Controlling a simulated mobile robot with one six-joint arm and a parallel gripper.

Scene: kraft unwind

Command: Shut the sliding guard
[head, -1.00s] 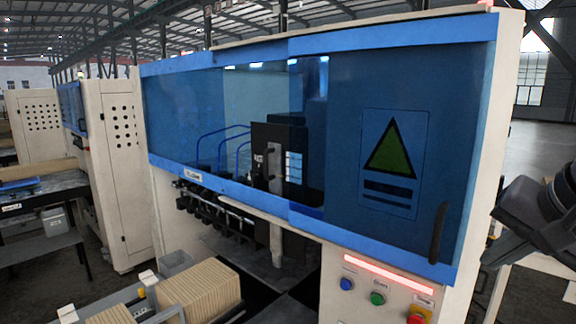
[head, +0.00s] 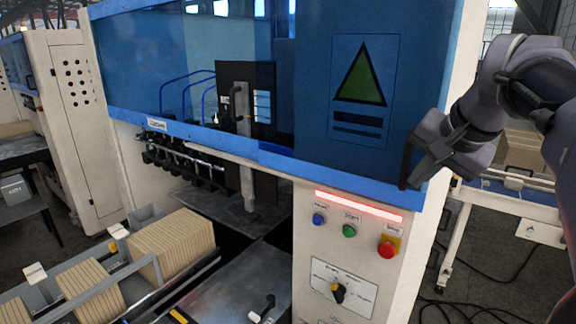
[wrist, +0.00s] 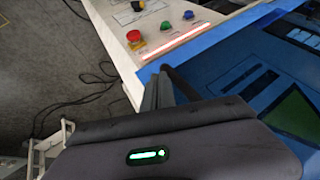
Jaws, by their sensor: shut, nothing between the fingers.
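The sliding guard (head: 318,110) is a blue see-through panel with a green triangle label, across the right part of the machine front. Its dark upright handle (head: 407,163) is at the panel's lower right. My gripper (head: 414,158) is beside the handle, reaching in from the right. In the wrist view my gripper's grey fingers (wrist: 157,93) are together, with nothing between them. The dark handle (wrist: 181,83) lies right beside them. I cannot tell whether they touch it. The guard also shows at the right of the wrist view (wrist: 245,115).
Below the guard are a red lit strip (head: 358,205), a blue button (head: 319,219), a green button (head: 349,231), a red stop button (head: 387,249) and a black knob (head: 338,292). Stacked brown boards (head: 172,246) stand at lower left. A conveyor (head: 510,196) is at the right.

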